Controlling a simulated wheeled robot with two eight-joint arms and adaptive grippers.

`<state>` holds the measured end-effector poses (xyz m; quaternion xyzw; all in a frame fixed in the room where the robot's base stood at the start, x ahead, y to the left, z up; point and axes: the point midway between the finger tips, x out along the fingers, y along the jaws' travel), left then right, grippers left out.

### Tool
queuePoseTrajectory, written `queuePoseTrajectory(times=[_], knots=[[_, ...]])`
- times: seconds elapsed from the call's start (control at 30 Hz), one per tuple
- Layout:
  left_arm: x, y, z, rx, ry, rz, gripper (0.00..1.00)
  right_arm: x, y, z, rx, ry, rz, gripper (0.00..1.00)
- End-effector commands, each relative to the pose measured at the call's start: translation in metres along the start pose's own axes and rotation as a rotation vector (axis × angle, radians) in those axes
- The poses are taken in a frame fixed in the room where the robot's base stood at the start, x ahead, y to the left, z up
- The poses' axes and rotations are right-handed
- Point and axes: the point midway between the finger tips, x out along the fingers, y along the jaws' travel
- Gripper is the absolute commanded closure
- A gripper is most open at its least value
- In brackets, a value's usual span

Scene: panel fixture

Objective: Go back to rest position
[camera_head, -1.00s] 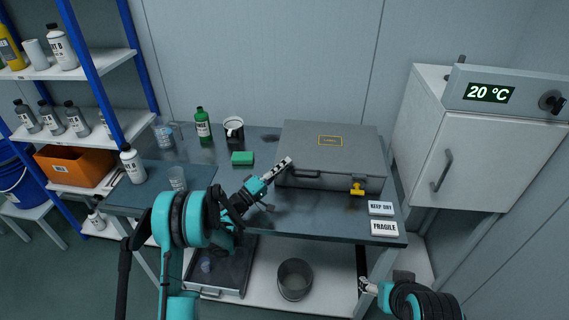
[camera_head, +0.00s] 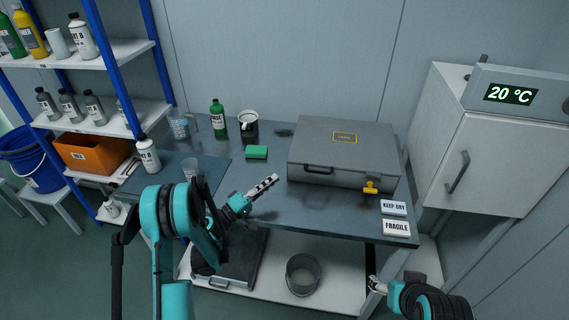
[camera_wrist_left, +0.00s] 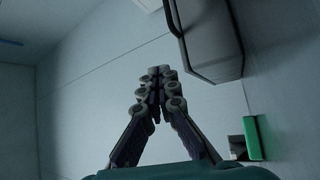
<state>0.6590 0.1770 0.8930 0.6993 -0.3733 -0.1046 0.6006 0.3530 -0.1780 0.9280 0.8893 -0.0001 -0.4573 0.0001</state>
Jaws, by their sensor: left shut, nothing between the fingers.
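My left gripper (camera_head: 264,187) is over the work table (camera_head: 290,211), left of and below the grey case's front edge in the head view. Its fingers are together and empty; the left wrist view shows the same closed fingers (camera_wrist_left: 158,92). The grey case (camera_head: 326,155) is shut, with a dark handle and a yellow latch (camera_head: 370,187). It also shows in the left wrist view (camera_wrist_left: 215,35). My right gripper (camera_head: 376,285) is low at the right, in front of the table; it is too small to tell whether it is open.
A green sponge (camera_head: 256,152), green bottle (camera_head: 218,118) and dark mug (camera_head: 249,124) stand behind the left gripper. Labels (camera_head: 396,227) lie at the right corner. A bin (camera_head: 302,274) sits on the lower shelf.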

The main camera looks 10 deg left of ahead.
Motion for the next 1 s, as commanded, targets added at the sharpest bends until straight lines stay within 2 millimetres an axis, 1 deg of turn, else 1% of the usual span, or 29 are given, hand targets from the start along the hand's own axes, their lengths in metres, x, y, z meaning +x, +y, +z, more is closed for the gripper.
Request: queuePoseTrajectory(times=[0.17,0.27,0.37,0.47,0.5,0.63,0.77,0.87,0.97,1.0], knots=[[-0.003,0.001,0.001,0.0,-0.003,-0.002,1.0,0.0,0.0,0.0,0.0,0.0,0.0,0.34],[0.003,0.004,0.003,0.006,-0.017,-0.027,1.0,0.0,0.0,0.0,0.0,0.0,0.0,0.34],[0.016,0.013,0.01,0.021,-0.054,-0.092,1.0,0.0,0.0,0.0,0.0,0.0,0.0,0.34],[0.031,0.028,0.025,0.051,-0.116,-0.203,1.0,0.0,0.0,0.0,0.0,0.0,0.0,0.34],[0.035,0.034,0.033,0.066,-0.143,-0.255,1.0,0.0,0.0,0.0,0.0,0.0,0.0,0.34],[0.038,0.053,0.058,0.124,-0.222,-0.419,1.0,0.0,0.0,0.0,0.0,0.0,0.0,0.34],[0.026,0.072,0.085,0.19,-0.294,-0.578,1.0,0.0,0.0,0.0,0.0,0.0,0.0,0.34],[0.009,0.087,0.105,0.252,-0.341,-0.699,1.0,0.0,0.0,0.0,0.0,0.0,0.0,0.34],[-0.016,0.101,0.124,0.32,-0.385,-0.816,1.0,0.0,0.0,0.0,0.0,0.0,0.0,0.34],[-0.027,0.106,0.131,0.349,-0.4,-0.861,1.0,0.0,0.0,0.0,0.0,0.0,0.0,0.34]])
